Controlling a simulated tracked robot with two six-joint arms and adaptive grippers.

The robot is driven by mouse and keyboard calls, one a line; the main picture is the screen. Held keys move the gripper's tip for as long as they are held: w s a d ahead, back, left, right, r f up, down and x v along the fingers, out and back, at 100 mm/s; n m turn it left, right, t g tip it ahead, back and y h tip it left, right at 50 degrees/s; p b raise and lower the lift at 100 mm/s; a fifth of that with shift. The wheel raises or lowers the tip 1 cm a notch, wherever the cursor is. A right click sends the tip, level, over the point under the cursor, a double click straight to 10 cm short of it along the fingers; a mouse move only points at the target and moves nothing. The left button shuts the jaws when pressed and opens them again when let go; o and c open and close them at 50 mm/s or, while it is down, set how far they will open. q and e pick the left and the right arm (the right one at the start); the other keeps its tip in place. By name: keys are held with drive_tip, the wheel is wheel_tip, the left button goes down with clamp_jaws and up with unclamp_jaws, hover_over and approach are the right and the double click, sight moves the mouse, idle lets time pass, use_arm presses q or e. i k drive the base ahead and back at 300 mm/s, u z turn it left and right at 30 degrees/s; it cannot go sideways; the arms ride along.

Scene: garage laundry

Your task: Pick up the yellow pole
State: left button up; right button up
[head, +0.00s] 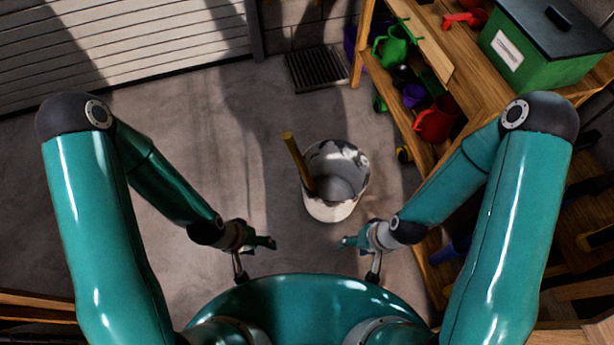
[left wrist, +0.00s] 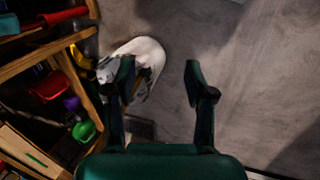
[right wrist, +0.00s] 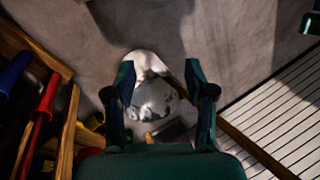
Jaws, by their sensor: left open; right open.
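The yellow pole (head: 297,160) stands tilted in a white bucket (head: 333,210) on the floor, its upper end leaning out to the left. The bucket has dark, patchy marks inside. My left gripper (head: 258,258) is open and empty, below and left of the bucket in the head view. My right gripper (head: 358,260) is open and empty, below and right of it. Both are apart from the pole. The bucket shows partly behind a finger in the left wrist view (left wrist: 148,55) and between the fingers in the right wrist view (right wrist: 152,98).
A wooden shelf (head: 462,75) along the right holds a green watering can (head: 392,45), a red pot (head: 437,120) and a green box (head: 545,50). A floor grate (head: 317,69) lies behind the bucket. A slatted shutter (head: 120,40) stands at the back left. The floor left of the bucket is clear.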

sight(287, 137)
drive_tip(key=u, duration=1.55)
drive_tip(key=i, duration=0.1)
drive_tip(key=z, duration=2.75)
drive_tip(key=k, duration=1.2)
drive_tip(key=u, duration=1.1)
drive_tip(key=i, duration=1)
drive_tip(key=z, duration=0.05)
